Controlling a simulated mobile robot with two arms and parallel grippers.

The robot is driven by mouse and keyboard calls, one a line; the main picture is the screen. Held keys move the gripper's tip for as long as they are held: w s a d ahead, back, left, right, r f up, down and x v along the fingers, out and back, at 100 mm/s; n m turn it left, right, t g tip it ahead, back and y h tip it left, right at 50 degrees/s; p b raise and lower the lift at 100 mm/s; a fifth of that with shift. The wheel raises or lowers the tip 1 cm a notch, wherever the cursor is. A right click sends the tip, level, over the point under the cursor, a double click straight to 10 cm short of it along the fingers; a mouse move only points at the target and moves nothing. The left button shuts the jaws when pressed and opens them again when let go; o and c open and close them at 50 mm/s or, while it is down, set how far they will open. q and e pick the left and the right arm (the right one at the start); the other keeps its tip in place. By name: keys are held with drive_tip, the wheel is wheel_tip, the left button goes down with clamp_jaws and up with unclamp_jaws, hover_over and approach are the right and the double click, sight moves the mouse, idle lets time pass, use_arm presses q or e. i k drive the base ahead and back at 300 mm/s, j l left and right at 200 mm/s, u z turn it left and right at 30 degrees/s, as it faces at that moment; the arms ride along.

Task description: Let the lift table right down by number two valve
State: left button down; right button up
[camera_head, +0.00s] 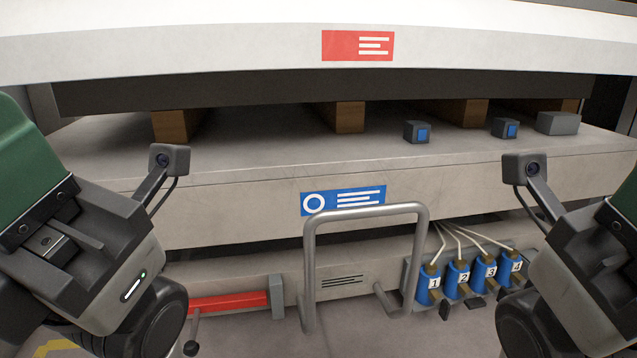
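Number two valve (456,288) is a blue cylinder with a brass top, a white label "2" and a dark lever at its foot. It stands between valve 1 (427,291) and valve 3 (482,279), with valve 4 (508,275) at the right. Thin pale lines run up from the valves. A thick grey slab (240,207), apparently the lift table, lies above them with a gap beneath. My two wrists show at the left and right edges. No gripper fingers are visible, and neither arm is seen touching a valve.
A grey tube handle (421,240) stands just left of the valves. A red bar (230,302) and a small ball-ended lever (191,347) are at lower left. Wooden blocks (349,117) sit between slab and dark upper part. The floor before the valves looks clear.

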sight(471, 301)
drive_tip(key=z, duration=0.9)
drive_tip(key=i+l+z, duration=0.1)
drive_tip(key=i+l, duration=0.15)
drive_tip(key=l, duration=0.2)
drive_tip(key=i+l, duration=0.3)
drive_tip(key=l, duration=0.15)
drive_tip(key=i+l+z, duration=0.15)
drive_tip(key=i+l, duration=0.15)
drive_tip(key=l, duration=0.15)
